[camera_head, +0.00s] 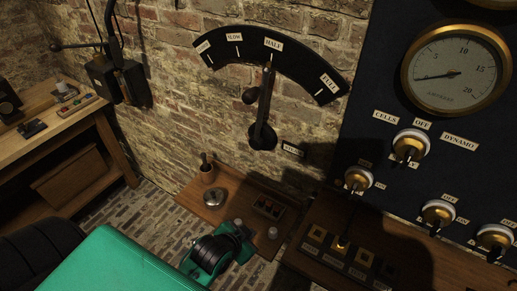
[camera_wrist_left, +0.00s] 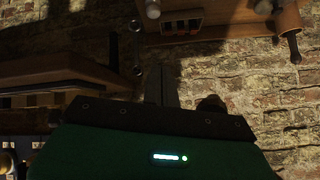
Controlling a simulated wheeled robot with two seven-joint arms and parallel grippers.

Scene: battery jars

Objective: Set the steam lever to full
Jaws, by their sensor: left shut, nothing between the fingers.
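The FULL label (camera_head: 329,83) is at the arc's right end. My left gripper (camera_head: 238,238) is low in front of the small wooden shelf, well below the lever and touching nothing that I can make out. In the left wrist view its dark fingers (camera_wrist_left: 162,86) are together and empty. I cannot make out the lever there. My right gripper is not in view.
The wooden shelf (camera_head: 190,196) holds a cup with a handle (camera_head: 207,172), a round metal piece (camera_head: 214,197) and a small box (camera_head: 268,207). A dark panel with a gauge (camera_head: 456,70) and knobs (camera_head: 410,145) stands at right.

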